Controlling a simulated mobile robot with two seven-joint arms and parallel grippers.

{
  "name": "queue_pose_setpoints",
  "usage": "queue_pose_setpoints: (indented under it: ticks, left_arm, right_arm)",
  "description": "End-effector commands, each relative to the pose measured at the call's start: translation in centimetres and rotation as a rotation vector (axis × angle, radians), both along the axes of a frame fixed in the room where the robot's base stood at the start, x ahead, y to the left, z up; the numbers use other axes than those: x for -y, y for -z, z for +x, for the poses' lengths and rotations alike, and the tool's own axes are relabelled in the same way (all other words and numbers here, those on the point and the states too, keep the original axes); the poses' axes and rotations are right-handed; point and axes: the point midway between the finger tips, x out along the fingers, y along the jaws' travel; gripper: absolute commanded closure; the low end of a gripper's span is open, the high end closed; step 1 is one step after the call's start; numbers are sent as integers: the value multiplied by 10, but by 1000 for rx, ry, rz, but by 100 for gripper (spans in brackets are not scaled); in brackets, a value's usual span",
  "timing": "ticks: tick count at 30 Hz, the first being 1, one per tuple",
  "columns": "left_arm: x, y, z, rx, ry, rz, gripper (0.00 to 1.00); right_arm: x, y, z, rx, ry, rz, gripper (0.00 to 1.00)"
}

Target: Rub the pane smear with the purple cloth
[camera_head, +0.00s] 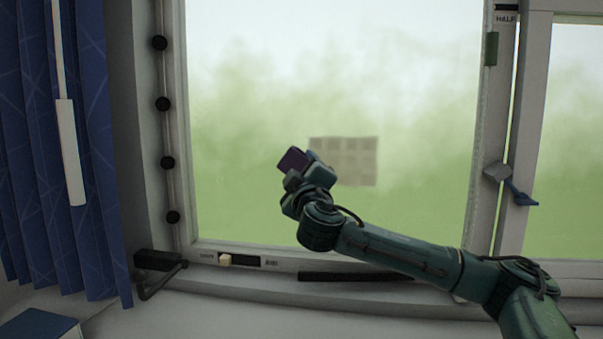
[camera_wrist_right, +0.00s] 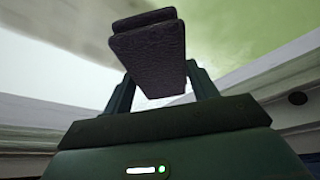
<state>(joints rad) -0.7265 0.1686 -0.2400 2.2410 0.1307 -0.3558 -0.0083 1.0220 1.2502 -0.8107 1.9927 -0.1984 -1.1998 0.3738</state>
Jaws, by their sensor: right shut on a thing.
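The purple cloth (camera_head: 291,160) is a small folded pad, held in front of the large window pane (camera_head: 260,90). My right gripper (camera_head: 303,170) is shut on it. In the right wrist view the dark cloth (camera_wrist_right: 148,55) sits between the two fingers (camera_wrist_right: 160,85) and sticks out past them. I cannot tell whether the cloth touches the glass. A grey-brown rectangular patch with a grid of paler squares (camera_head: 350,160) shows just right of the cloth, partly behind the gripper; I cannot tell whether it is on the pane or beyond it. My left gripper is out of view.
A window handle with a blue lever (camera_head: 520,193) is on the right frame. A dark crank (camera_head: 160,265) and a slider with a pale knob (camera_head: 225,260) sit along the lower frame. Blue curtains (camera_head: 60,150) hang at left. A blue box (camera_head: 40,325) lies at lower left.

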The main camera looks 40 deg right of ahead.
Motion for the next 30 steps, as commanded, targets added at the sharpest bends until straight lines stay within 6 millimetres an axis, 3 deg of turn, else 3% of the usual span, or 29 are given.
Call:
queue_pose_setpoints:
  ticks: [30]
  left_arm:
    - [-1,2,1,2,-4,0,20]
  right_arm:
    - [15,0,12,0,1,0,67]
